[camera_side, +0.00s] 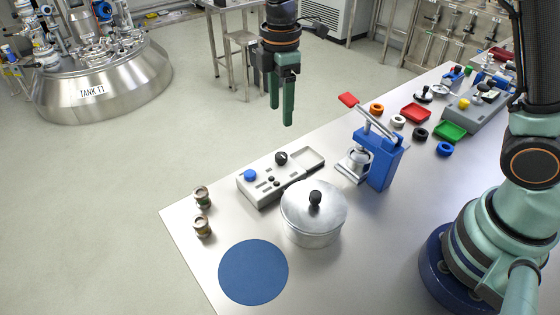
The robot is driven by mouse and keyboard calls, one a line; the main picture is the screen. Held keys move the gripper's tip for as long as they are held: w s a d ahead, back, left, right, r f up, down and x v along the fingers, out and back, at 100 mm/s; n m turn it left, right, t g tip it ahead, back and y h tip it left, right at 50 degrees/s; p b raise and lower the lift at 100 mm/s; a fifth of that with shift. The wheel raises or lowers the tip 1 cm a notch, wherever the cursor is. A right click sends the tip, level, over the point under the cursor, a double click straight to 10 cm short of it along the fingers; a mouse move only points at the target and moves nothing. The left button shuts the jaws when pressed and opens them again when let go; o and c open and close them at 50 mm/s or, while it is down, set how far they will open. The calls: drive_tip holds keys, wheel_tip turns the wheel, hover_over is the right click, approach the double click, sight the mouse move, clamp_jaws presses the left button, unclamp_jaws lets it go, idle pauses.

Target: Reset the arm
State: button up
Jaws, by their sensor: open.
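My gripper (282,110) hangs in the air in the upper middle of the view, with its green fingers pointing down. It is open, with nothing visible between the fingers. In the picture it appears above the back edge of the steel table (400,235), apart from everything on it. My arm's base stands at the right of the table. The link between the gripper and the base is partly outside the frame.
Coloured rings and red and green trays (450,131) lie farther right. The front middle is clear.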

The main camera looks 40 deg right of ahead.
drive_tip(key=s+d+r+m+t, duration=0.5)
drive_tip(key=s+d+r+m, duration=0.3)
drive_tip(key=s+d+m, duration=0.3)
drive_tip(key=s+m, duration=0.2)
drive_tip(key=m, duration=0.2)
drive_tip(key=shift+s+d+t, duration=0.15)
drive_tip(key=shift+s+t, duration=0.15)
drive_tip(key=shift+s, duration=0.05)
